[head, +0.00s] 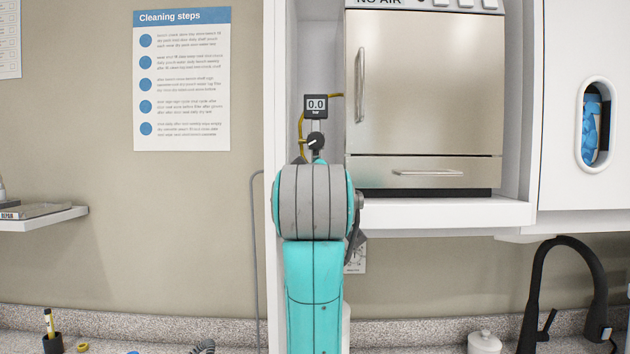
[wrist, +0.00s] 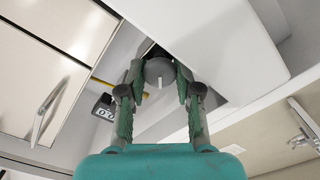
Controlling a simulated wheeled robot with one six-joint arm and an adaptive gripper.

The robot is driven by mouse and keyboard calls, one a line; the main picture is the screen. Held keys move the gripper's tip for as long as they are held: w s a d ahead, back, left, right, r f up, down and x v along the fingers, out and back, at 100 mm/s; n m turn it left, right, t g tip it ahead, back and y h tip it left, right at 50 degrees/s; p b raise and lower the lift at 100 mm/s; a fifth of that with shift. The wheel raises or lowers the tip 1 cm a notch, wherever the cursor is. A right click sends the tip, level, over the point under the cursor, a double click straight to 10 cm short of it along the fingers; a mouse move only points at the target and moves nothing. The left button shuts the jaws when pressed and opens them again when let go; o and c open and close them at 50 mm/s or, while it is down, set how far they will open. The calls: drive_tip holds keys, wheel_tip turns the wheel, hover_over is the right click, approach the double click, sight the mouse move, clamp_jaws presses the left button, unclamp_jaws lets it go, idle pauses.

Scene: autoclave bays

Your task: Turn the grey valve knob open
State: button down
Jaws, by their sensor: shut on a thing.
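The grey valve knob (wrist: 159,72) is round with a white pointer mark and shows at the top middle of the wrist view. My gripper (wrist: 160,80) has one finger on each side of it and is shut on it. The pointer mark points down in that view. In the head view my own wrist hides most of the gripper; a dark round part (head: 316,140) shows just above it, below the gauge. The small gauge (head: 316,106) reads 0.0 bar. It also shows left of the knob in the wrist view (wrist: 104,108).
The steel autoclave (head: 430,90) stands close to the right of the knob on a white shelf (head: 440,212). A yellow hose (head: 301,130) runs beside the gauge. A white panel edge (head: 277,90) is close on the left. A black tap (head: 575,245) stands lower right.

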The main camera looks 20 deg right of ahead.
drive_tip(key=n, duration=0.4)
drive_tip(key=shift+n, duration=0.3)
drive_tip(key=n, duration=0.4)
drive_tip(key=shift+f+n, duration=0.15)
drive_tip(key=shift+n, duration=0.25)
drive_tip(key=c, duration=0.8)
unclamp_jaws()
drive_tip(key=shift+c, duration=0.2)
drive_tip(key=shift+f, duration=0.1)
